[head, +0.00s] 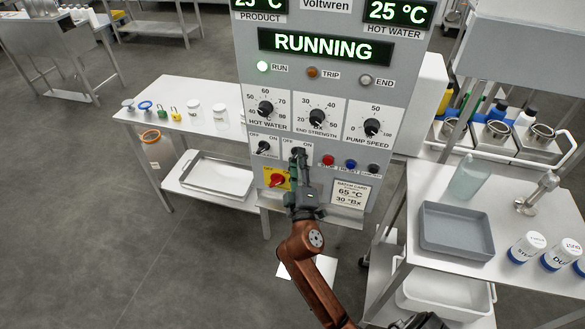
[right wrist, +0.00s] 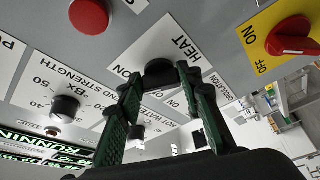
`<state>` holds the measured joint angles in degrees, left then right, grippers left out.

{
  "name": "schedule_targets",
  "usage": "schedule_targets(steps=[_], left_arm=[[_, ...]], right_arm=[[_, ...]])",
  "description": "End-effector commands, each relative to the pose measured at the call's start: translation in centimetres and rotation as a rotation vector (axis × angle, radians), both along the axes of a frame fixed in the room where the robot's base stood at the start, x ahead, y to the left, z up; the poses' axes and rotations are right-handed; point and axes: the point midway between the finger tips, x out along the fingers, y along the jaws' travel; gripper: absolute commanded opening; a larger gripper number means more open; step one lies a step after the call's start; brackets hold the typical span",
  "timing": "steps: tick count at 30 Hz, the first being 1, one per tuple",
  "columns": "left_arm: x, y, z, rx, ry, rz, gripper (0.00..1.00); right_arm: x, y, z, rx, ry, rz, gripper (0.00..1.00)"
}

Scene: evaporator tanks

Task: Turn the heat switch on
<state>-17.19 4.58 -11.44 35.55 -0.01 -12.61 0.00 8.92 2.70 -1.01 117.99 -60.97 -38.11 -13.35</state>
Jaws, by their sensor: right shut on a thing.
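The grey control panel (head: 335,90) fills the middle of the head view. My right gripper (head: 298,158) reaches up to its lower part and covers the heat switch there. In the right wrist view the switch is a black knob (right wrist: 160,72) beside the HEAT label, between the green fingers of my right gripper (right wrist: 160,80). The gripper is shut on this knob. Which way the knob points is hidden by the fingers. My left gripper is not in view.
A similar black switch (head: 263,147) sits just left. A red isolator knob on yellow (head: 278,180) is close below. Red (head: 328,160) and blue (head: 350,164) buttons are right. The display reads RUNNING (head: 323,47). Benches flank the panel; the right one holds a grey tray (head: 455,250).

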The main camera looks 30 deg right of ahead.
Motion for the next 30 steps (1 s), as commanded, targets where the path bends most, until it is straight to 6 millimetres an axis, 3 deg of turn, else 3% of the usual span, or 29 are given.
schedule_targets(steps=[1,3,18,21,30], left_arm=[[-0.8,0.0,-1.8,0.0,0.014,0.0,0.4],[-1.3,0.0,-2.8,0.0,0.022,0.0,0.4],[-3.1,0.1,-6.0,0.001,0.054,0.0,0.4],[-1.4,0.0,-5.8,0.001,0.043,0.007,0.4],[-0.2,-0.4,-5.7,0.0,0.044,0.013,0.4]], right_arm=[[0.2,0.0,-1.4,0.035,-0.026,-0.003,0.09],[0.2,0.0,-1.4,0.071,-0.069,-0.002,0.09],[0.2,0.1,-0.8,0.195,-0.218,-0.002,0.09],[0.2,0.1,-0.7,0.206,-0.233,-0.001,0.09],[0.2,0.1,-0.5,0.218,-0.249,-0.002,0.09]])
